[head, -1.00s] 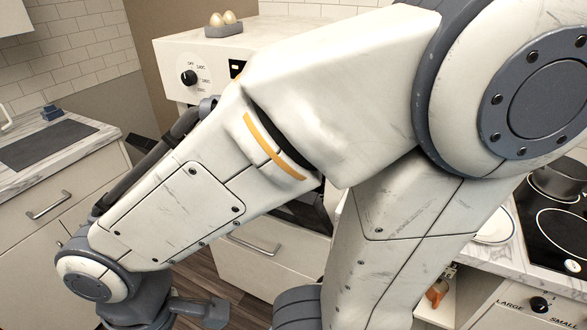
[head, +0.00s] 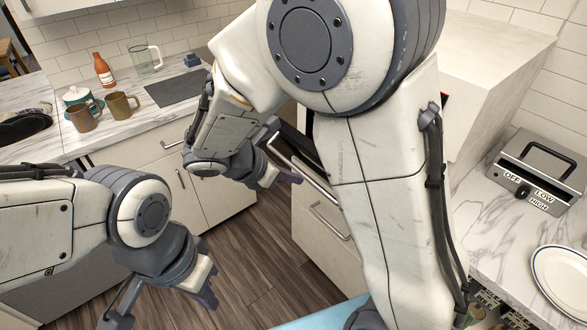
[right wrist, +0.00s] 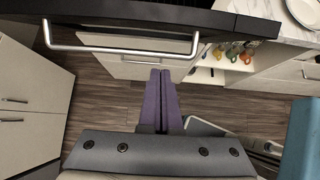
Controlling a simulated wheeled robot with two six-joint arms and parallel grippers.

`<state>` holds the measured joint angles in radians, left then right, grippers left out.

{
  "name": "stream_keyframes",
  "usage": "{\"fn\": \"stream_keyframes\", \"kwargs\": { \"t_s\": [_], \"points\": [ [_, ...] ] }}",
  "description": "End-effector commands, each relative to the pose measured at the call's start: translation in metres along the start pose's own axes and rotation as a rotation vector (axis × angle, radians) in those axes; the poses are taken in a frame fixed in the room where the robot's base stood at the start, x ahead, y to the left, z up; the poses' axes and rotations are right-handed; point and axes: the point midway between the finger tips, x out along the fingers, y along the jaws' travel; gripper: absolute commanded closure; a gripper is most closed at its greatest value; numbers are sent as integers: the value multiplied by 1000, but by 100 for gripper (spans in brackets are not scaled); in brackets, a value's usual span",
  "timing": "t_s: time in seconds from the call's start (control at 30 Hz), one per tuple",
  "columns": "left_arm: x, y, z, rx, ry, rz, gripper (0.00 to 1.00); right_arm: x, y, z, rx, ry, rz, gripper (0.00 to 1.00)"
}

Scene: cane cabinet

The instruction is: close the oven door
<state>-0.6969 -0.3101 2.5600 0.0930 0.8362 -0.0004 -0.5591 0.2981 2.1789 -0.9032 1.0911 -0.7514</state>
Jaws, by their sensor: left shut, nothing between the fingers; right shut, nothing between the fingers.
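The dark oven door (head: 289,142) shows in a narrow gap beside my right arm in the head view. Its bar handle (head: 304,178) runs along it, but my arm hides most of the door, so its exact angle is unclear. In the right wrist view the dark door (right wrist: 150,14) spans the top, with its handle (right wrist: 120,50) hanging below its edge. My right gripper (head: 292,178) is shut and empty beside the handle in the head view. Its purple fingers (right wrist: 161,75) show below the door's edge in the wrist view. My left gripper (head: 208,299) is shut, low at left, away from the door.
A drawer with a handle (head: 330,221) sits below the oven door. Mugs (head: 122,104), a bottle (head: 103,70) and a jug (head: 146,59) stand on the left counter. An open shelf with small coloured items (right wrist: 235,52) is at right. Wooden floor (head: 240,260) is clear between the cabinets.

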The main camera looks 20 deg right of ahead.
Motion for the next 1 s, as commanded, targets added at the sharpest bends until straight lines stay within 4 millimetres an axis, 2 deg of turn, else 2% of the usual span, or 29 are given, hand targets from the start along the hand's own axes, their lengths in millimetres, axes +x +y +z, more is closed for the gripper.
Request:
{"fn": "stream_keyframes", "kwargs": {
  "t_s": [0.1, 0.33, 0.4, 0.6, 1.0],
  "points": [
    [-2, 0, 0, 0, 0, 0, 100, 28, -2, 0, 1, 1, -8, 100],
    [-2, 0, 0, 0, 0, 0, 100, 76, -3, 0, 2, 2, -9, 100],
    [-13, 1, -1, 0, 0, 0, 100, 73, -2, 18, 9, 3, -4, 100],
    [-20, 2, -1, 0, 0, 0, 100, 80, -2, 36, 5, 3, -2, 100],
    [-20, 2, -1, -1, 0, 0, 100, 82, -1, 39, 5, 3, -1, 100]
  ]
}}
